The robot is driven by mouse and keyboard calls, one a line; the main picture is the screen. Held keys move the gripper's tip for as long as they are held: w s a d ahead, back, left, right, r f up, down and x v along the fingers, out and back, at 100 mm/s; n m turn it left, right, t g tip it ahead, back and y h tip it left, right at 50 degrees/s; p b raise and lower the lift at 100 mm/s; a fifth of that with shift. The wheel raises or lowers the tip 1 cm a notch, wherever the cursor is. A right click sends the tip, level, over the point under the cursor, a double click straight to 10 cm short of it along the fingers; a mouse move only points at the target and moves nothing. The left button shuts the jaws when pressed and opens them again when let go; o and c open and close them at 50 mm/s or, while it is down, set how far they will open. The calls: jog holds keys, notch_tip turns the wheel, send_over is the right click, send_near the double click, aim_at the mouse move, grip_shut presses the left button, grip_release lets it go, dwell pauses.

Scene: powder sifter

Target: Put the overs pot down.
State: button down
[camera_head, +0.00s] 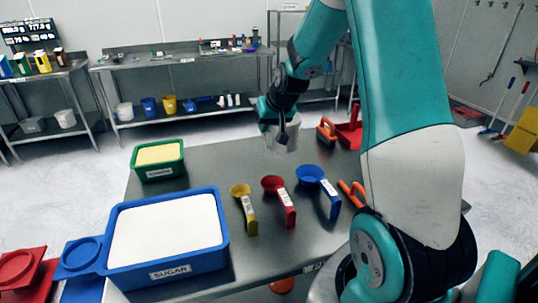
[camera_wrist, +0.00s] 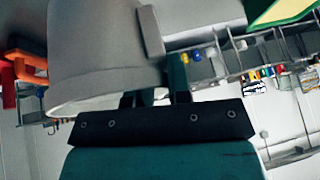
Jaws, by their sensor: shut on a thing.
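The overs pot, a pale grey-white pot (camera_head: 273,138), is held over the far part of the grey table (camera_head: 215,158) in the head view. It fills the upper left of the wrist view as a large pale round body (camera_wrist: 100,65). My gripper (camera_head: 285,128) is shut on the pot; in the wrist view its dark fingers (camera_wrist: 160,97) meet the pot's side. I cannot tell whether the pot's base touches the table. The pot's contents are hidden.
A green tub (camera_head: 158,173) stands left of the pot. Yellow (camera_head: 249,222), red (camera_head: 288,214) and blue (camera_head: 332,205) scoops lie in front. A blue sugar bin (camera_head: 219,258) is front left. An orange-handled tool (camera_head: 327,132) and red dustpan (camera_head: 352,133) lie to the right.

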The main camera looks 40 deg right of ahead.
notch_tip(320, 180, down, 10)
jog(key=shift+f+p, duration=0.15)
jog(key=shift+p, duration=0.35)
jog(key=c, duration=1.1)
grip_release()
jog(key=shift+o, duration=0.2)
